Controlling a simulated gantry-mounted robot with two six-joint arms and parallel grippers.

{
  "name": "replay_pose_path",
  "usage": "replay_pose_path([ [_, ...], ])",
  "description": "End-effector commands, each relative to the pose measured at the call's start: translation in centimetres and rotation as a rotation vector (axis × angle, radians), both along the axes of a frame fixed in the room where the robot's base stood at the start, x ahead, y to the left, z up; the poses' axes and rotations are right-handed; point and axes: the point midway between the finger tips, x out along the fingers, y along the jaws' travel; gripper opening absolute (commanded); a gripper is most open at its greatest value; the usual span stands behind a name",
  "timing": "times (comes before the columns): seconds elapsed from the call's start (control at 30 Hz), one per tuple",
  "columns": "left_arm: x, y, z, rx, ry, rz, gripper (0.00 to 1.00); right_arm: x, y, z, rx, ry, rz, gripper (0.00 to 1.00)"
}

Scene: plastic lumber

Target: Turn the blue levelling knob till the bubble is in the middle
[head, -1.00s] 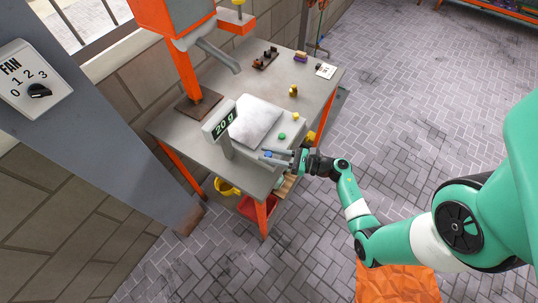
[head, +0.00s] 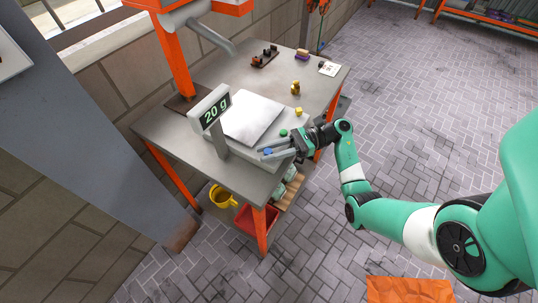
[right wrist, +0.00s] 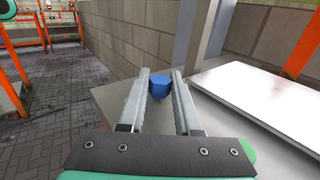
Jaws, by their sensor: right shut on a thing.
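The blue levelling knob (head: 267,151) is at the near corner of the scale (head: 240,148) on the grey bench. In the right wrist view the knob (right wrist: 159,84) sits between my two fingertips. My right gripper (head: 268,155) is shut on it. The scale has a pale square pan (head: 252,118) and an upright display (head: 211,112) reading 20 g. A round green piece (head: 283,132) is on the scale close to the gripper; I cannot tell whether it is the level. No bubble can be made out. My left gripper is not in view.
A dark rack (head: 264,57) and a white card (head: 329,68) are farther back. A yellow mug (head: 222,196) and a red bin (head: 250,220) are below the bench top.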

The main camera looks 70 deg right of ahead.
Motion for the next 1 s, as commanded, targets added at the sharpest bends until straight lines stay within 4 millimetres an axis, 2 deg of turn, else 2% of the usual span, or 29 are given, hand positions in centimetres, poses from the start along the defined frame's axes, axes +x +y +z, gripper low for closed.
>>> replay_pose_path([
  [0.37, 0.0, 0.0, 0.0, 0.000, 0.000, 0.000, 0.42, 0.0, 0.1, 0.2, -0.001, -0.003, 0.007, 0.00],
  [0.4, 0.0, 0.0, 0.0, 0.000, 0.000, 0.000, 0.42, 0.0, 0.1, 0.2, -0.001, -0.003, 0.007, 0.39],
  [0.53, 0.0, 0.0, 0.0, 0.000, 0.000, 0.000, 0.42, 0.0, 0.1, 0.2, -0.002, -0.003, 0.006, 0.62],
  [0.87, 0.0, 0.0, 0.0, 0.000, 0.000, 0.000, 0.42, -0.2, -0.1, 0.1, -0.001, -0.001, 0.004, 0.62],
  [1.0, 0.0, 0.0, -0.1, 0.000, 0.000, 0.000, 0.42, -1.4, -1.3, 0.1, -0.001, -0.001, 0.001, 0.62],
])
